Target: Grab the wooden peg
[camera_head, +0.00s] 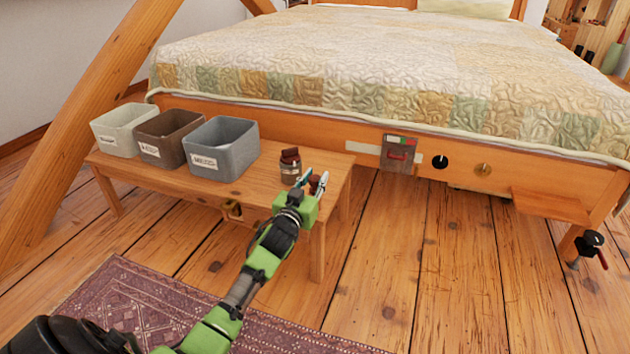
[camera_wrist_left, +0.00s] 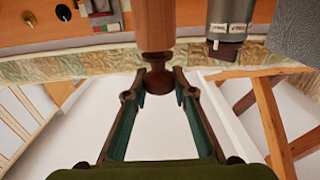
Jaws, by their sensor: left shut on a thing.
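The wooden peg (camera_head: 315,184) stands at the right end of the low wooden table, mostly hidden behind my left gripper (camera_head: 312,181) in the head view. In the left wrist view the wooden peg (camera_wrist_left: 154,27) shows as a smooth brown cylinder with a narrow neck and a darker knob. The fingers of my left gripper (camera_wrist_left: 157,78) are shut on the knob end. I cannot tell whether the peg touches the table. My right gripper is not in view.
A lidded jar (camera_head: 290,170) stands close beside the gripper. Three open bins, white (camera_head: 118,142), brown (camera_head: 150,152) and grey (camera_head: 240,155), fill the left of the table (camera_head: 215,192). A quilted bed (camera_head: 400,75) stands behind.

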